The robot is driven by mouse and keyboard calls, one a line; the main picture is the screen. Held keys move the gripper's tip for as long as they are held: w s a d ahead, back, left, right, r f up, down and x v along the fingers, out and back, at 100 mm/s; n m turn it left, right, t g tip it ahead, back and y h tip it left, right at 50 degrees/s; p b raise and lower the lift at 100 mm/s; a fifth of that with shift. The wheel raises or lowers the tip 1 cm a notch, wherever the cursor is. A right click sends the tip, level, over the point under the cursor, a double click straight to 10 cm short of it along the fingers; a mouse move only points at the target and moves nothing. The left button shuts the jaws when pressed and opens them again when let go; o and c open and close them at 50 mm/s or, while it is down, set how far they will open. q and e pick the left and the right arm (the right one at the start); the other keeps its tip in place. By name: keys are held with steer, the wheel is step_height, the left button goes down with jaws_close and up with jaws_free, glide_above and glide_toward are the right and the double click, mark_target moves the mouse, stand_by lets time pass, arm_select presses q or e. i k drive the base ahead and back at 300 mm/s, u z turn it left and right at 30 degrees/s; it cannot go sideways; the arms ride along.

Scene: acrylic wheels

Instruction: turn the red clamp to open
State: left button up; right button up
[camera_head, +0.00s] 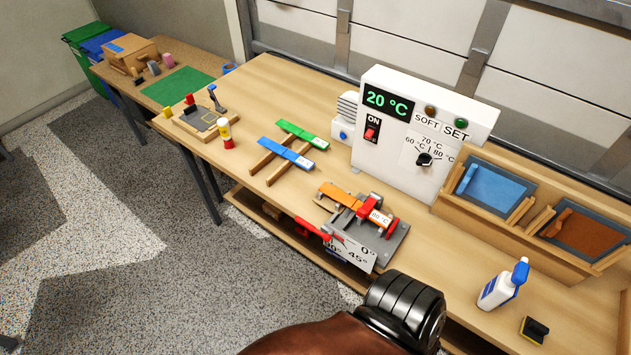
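A metal bending fixture (395,240) stands near the table's front edge, below the heater box. A red clamp piece (391,228) sits on its plate beside a strip labelled 80 °C. A red lever (310,228) sticks out to the left at the fixture's front, above a white angle plate (350,250) marked 0°, 45° and 90°. I cannot tell which red part is the clamp meant, or whether it is open. An orange strip (338,193) lies across the fixture's left end. Neither gripper shows in the view.
A white heater box (400,160) reading 20 °C stands behind the fixture. Green (301,134) and blue (285,151) strips lie to the left on wooden bars. A spray bottle (502,287) and wooden bins with blue and brown contents (492,187) are at right.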

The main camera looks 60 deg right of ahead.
mark_target(362, 213)
steer(key=i, duration=1.05)
steer(key=z, duration=2.1)
